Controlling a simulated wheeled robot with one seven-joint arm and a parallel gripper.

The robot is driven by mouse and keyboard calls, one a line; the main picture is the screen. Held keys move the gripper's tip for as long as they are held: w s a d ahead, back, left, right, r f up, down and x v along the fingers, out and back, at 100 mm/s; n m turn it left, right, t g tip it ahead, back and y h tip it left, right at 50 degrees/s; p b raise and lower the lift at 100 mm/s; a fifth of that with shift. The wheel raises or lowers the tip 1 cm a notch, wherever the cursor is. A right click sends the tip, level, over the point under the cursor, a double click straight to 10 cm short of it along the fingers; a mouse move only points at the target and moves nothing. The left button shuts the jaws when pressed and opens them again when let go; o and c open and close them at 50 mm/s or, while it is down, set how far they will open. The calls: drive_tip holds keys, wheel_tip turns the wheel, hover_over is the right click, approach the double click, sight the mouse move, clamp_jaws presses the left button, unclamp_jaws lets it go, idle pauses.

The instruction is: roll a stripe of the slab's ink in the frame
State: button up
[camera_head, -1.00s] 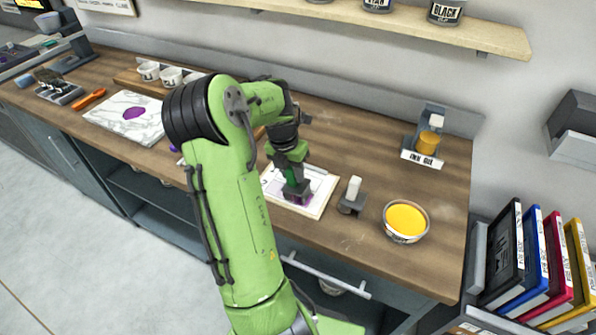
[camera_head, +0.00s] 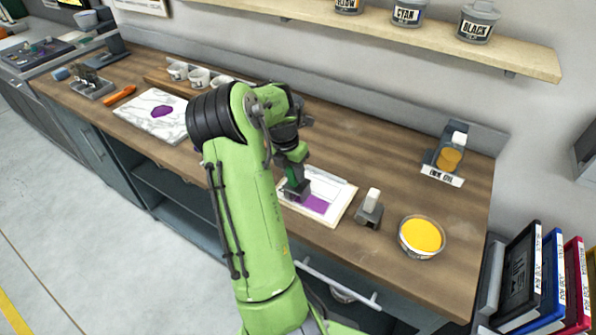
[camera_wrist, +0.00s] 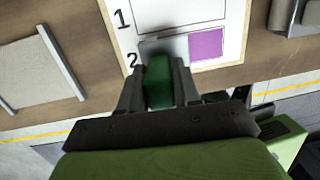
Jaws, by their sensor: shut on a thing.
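The marble slab (camera_head: 137,118) lies at the left of the bench with a purple ink patch (camera_head: 162,111) on it. A white sheet on a wooden board (camera_head: 345,205) lies in front of my arm. A purple stripe (camera_head: 315,204) is on the sheet; the wrist view shows it (camera_wrist: 207,44) in the row marked 2. My gripper (camera_wrist: 158,88) is shut on the green handle of a roller (camera_wrist: 158,80). The grey roller head sits at the row's left part, beside the purple, over the sheet. Whether it touches the paper is unclear.
A small stand with a white top (camera_head: 369,208) and a bowl of yellow (camera_head: 422,237) stand right of the board. An ink oil dispenser (camera_head: 447,155) stands behind them. White cups (camera_head: 199,77) and an orange-handled tool (camera_head: 120,95) are at the left.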

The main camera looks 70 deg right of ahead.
drive_tip(key=shift+w+d+p, duration=0.2)
drive_tip(key=shift+w+p, duration=0.25)
drive_tip(key=shift+w, duration=0.9)
wheel_tip(320, 180, up, 6)
drive_tip(key=p, duration=0.4)
